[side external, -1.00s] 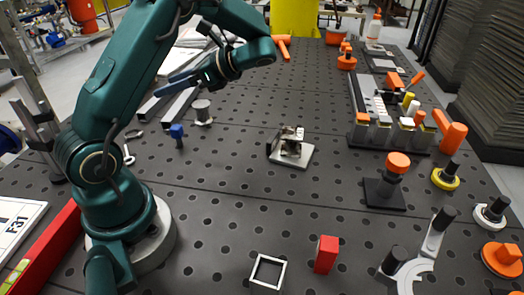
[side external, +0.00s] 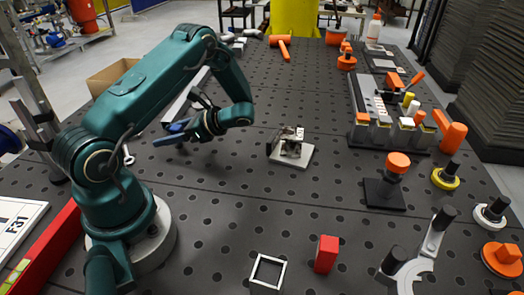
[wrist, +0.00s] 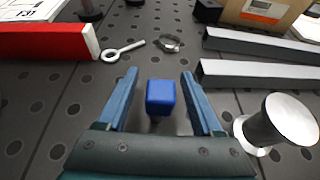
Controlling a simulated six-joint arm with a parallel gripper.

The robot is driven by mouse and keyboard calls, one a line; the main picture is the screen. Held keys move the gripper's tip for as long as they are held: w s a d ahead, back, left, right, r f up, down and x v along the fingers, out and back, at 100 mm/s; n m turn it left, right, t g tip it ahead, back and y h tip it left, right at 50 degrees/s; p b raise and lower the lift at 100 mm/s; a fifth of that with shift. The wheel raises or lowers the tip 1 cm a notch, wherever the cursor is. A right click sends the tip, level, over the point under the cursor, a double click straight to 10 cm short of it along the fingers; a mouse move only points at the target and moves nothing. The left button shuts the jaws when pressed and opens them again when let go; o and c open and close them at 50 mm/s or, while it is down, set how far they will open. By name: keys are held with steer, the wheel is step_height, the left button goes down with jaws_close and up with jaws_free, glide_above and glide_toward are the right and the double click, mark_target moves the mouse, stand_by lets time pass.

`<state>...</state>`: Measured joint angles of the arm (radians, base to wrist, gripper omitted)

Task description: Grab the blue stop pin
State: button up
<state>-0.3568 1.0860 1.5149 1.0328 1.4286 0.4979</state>
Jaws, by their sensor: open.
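The blue stop pin (wrist: 161,97) shows in the wrist view as a blue square head, standing up from the dark perforated table. It lies between the two blue fingers of my gripper (wrist: 160,75), with a gap on each side. The fingers are open and do not appear to touch it. In the side external view my gripper (side external: 168,137) is low over the table at the left. There the pin is hidden behind my gripper or cannot be told apart from its blue fingers.
A shiny metal spool (wrist: 283,122) stands close to the right finger. An eye bolt (wrist: 122,49), a clamp ring (wrist: 168,43) and grey rails (wrist: 262,73) lie beyond the pin. A red bar (wrist: 45,42) is at the left. The table centre has a small fixture (side external: 291,148).

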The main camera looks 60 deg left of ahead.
steer(key=shift+s+a+f, duration=0.15)
steer(key=shift+s+a, duration=0.05)
steer(key=shift+c, duration=0.3)
jaws_close()
steer(key=shift+r, duration=0.2)
